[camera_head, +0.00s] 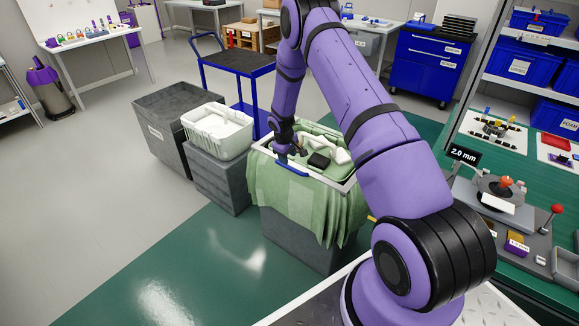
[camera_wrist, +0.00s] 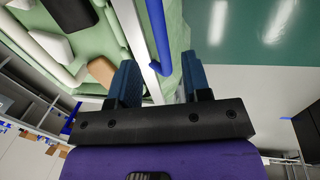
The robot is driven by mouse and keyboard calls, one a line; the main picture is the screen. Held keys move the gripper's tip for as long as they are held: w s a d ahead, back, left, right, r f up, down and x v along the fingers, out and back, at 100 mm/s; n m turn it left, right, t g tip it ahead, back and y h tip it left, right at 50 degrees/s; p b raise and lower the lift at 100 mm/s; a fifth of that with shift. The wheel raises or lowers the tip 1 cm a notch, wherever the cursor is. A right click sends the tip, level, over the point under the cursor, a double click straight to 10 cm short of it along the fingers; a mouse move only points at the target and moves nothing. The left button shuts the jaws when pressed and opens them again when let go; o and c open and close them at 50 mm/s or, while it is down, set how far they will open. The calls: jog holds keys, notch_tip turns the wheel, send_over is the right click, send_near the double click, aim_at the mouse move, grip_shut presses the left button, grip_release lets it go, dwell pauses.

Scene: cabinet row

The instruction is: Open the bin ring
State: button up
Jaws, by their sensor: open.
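The bin ring is a pale frame (camera_head: 260,149) around the top of a bin lined with green cloth (camera_head: 283,190), in the middle of the head view. A blue bar (camera_head: 293,168) runs along its near left side. In the wrist view, the pale frame (camera_wrist: 140,42) and the blue bar (camera_wrist: 158,38) run up between the fingers. My gripper (camera_wrist: 160,77) is open, its two blue fingers on either side of them; contact cannot be told. In the head view my gripper (camera_head: 288,150) is at the bin's left edge, partly hidden by its own links.
White and black items (camera_head: 318,160) lie inside the lined bin. To its left stand a grey bin with a white basket (camera_head: 217,132) and another grey bin (camera_head: 160,128). A blue cart (camera_head: 233,62) stands behind. Green floor in front is clear; a workbench (camera_head: 530,225) is at right.

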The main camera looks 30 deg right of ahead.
aim_at(290, 167)
jog(key=f, duration=0.3)
jog(key=d+f, duration=0.1)
jog(key=f, duration=0.2)
jog(key=shift+w+d, duration=0.1)
jog(key=shift+w, duration=0.1)
grip_shut()
